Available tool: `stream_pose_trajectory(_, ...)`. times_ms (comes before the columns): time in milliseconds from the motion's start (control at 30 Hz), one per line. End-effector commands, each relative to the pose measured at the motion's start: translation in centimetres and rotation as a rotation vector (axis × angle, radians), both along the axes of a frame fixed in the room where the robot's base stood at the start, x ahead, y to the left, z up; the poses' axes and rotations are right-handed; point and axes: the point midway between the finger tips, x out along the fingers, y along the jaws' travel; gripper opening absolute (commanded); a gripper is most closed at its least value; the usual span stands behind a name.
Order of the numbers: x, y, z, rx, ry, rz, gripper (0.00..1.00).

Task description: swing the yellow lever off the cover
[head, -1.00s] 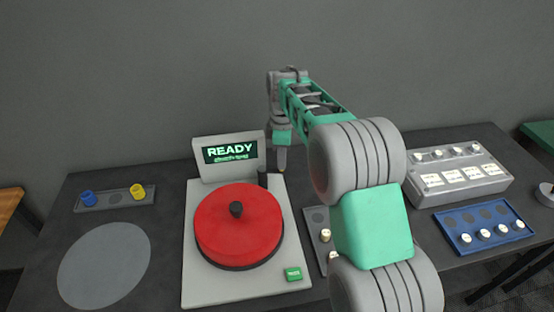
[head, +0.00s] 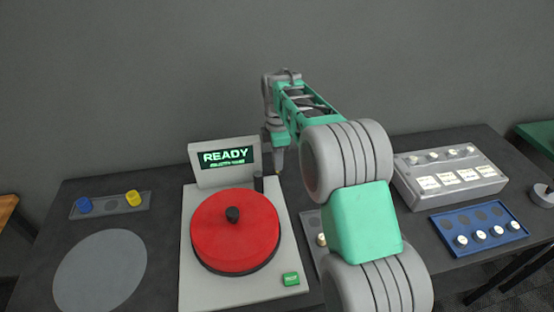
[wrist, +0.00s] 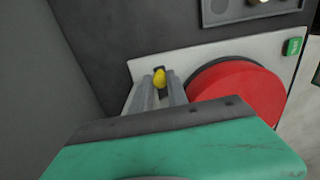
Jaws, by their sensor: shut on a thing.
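The red round cover (head: 235,230) with a black knob lies on the pale grey machine base, whose screen reads READY. The yellow lever (wrist: 159,78) shows in the wrist view as a small yellow tip between my fingers, beside the cover's edge. My gripper (wrist: 163,84) is shut on it. In the head view my gripper (head: 278,170) points down at the back right of the machine, beside a short dark post (head: 258,184). The lever is not visible in that view, and the rest of it is hidden in the wrist view.
A green button (head: 291,279) sits at the machine's front right corner. A grey tray with blue and yellow pegs (head: 110,205) is at left. A blue tray (head: 480,227) and a grey box (head: 450,178) stand at right. A flat grey disc (head: 100,270) lies front left.

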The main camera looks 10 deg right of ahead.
Motion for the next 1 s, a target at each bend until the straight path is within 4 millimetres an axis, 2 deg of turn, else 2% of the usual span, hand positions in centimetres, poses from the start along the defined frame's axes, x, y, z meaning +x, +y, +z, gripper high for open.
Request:
stream_pose_trajectory(33, 0.1, 0.1, 0.1, 0.000, -0.005, 0.001, 0.22)
stream_pose_trajectory(267, 0.1, 0.0, 0.1, 0.000, -0.003, 0.000, 0.41)
stream_pose_trajectory(567, 0.1, 0.1, 0.3, 0.000, -0.004, -0.001, 0.41)
stream_pose_trajectory(667, 0.1, 0.1, 1.6, 0.000, -0.006, -0.001, 0.41)
stream_pose_trajectory(900, 0.2, 0.1, 6.4, 0.000, -0.006, 0.000, 0.41)
stream_pose_trajectory(1000, 0.1, 0.1, 7.5, 0.000, -0.004, 0.000, 0.41)
